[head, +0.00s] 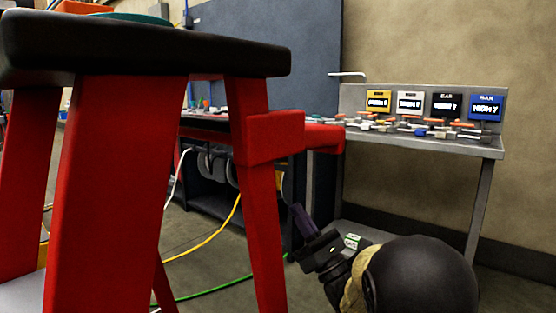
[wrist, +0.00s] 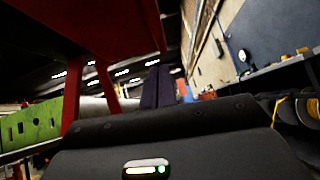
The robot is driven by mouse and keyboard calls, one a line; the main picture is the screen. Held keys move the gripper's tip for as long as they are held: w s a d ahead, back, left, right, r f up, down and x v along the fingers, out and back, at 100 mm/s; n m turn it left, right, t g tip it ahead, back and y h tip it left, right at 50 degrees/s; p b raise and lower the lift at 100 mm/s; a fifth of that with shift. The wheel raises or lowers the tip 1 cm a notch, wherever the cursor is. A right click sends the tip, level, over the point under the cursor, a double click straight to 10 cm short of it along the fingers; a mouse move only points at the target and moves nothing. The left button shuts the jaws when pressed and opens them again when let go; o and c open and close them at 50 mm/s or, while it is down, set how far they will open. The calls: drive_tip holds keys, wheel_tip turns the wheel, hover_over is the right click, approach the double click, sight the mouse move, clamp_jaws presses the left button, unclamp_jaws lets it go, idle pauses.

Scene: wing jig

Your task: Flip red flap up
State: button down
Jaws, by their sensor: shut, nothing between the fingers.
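A red stand (head: 100,200) with a thick black top (head: 150,45) fills the left of the head view. A red block (head: 275,137) juts right from its leg, with a smaller red end piece (head: 325,138). I cannot tell whether either is the red flap. My gripper (head: 299,210), with dark purple fingers, is low, just right of the stand's leg and below the block. It looks apart from both. In the wrist view the fingers (wrist: 166,72) are together and empty, pointing up beneath a red beam (wrist: 90,22).
A grey bench (head: 440,143) with four-colour labelled displays and small parts stands at the right wall. A yellow cable (head: 210,238) and a green cable (head: 215,293) lie on the floor. A green panel (wrist: 38,125) shows left in the wrist view.

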drive_tip(key=s+d+r+b+x, duration=0.1)
drive_tip(key=r+b+x, duration=0.1)
drive_tip(key=x, duration=1)
drive_tip(key=shift+w+r, duration=0.15)
drive_tip(key=shift+r, duration=0.1)
drive_tip(key=shift+d+r, duration=0.1)
drive_tip(key=shift+d, duration=0.05)
drive_tip(key=shift+w+d+r, duration=0.15)
drive_tip(key=shift+w+r, duration=0.1)
drive_tip(key=shift+r, duration=0.5)
drive_tip(key=shift+w+d+r, duration=0.2)
drive_tip(key=shift+r, duration=0.5)
